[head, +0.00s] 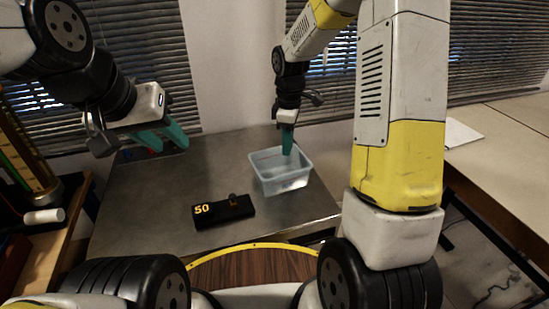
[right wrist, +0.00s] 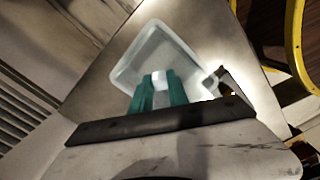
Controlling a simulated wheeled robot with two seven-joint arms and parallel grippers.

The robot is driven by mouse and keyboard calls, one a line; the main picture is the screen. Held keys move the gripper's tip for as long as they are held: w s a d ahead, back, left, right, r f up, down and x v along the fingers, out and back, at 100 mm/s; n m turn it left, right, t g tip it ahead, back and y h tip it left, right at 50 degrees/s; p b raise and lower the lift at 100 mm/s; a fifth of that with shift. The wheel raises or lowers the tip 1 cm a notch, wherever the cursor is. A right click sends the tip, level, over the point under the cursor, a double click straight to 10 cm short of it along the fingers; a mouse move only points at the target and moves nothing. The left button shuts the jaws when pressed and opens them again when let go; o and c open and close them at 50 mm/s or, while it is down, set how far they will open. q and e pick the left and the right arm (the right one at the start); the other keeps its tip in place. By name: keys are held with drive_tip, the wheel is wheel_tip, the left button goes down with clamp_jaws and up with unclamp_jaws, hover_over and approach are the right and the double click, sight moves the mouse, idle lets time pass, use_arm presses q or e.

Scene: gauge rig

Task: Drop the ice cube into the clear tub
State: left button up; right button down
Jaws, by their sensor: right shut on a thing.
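The clear tub (head: 266,179) stands on the grey table, pale and see-through, with its rim open upward. It also shows in the right wrist view (right wrist: 127,75), beyond the fingers. My right gripper (head: 288,146) points down over the tub, its green fingertips at or just above the opening; the exact height is hard to tell. In the right wrist view its fingers are shut on the ice cube (right wrist: 159,77), a small whitish block between the tips. The cube is hidden in the head view. My left gripper (head: 164,139) is open and empty, above the table's left part.
A black block marked 50 (head: 223,210) with a small brownish piece on top lies on the grey table (head: 140,205), left of and nearer than the tub. A round wooden surface with a yellow rim (head: 250,246) is in front.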

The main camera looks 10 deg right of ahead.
drive_tip(key=shift+f, duration=1.2)
drive_tip(key=c, duration=1.2)
unclamp_jaws()
drive_tip(key=shift+s+r, duration=0.1)
drive_tip(key=shift+r, duration=3.95)
drive_tip(key=s+d+r+m+t, duration=0.1)
drive_tip(key=s+r+m+t, duration=0.1)
drive_tip(key=s+r+m, duration=0.2)
drive_tip(key=s+r+m+t+y, duration=0.1)
drive_tip(key=s+r+m, duration=0.3)
drive_tip(key=s, duration=0.6)
drive_tip(key=s+d+r+m+t+y, duration=0.1)
drive_tip(key=s+r+m+t, duration=0.2)
drive_tip(key=s, duration=0.5)
drive_tip(key=shift+d+r+m, duration=0.2)
drive_tip(key=shift+r+m, duration=0.15)
drive_tip(key=shift+m, duration=0.3)
drive_tip(key=shift+d+r+m, duration=0.15)
drive_tip(key=shift+r+m, duration=0.2)
drive_tip(key=shift+m, duration=0.3)
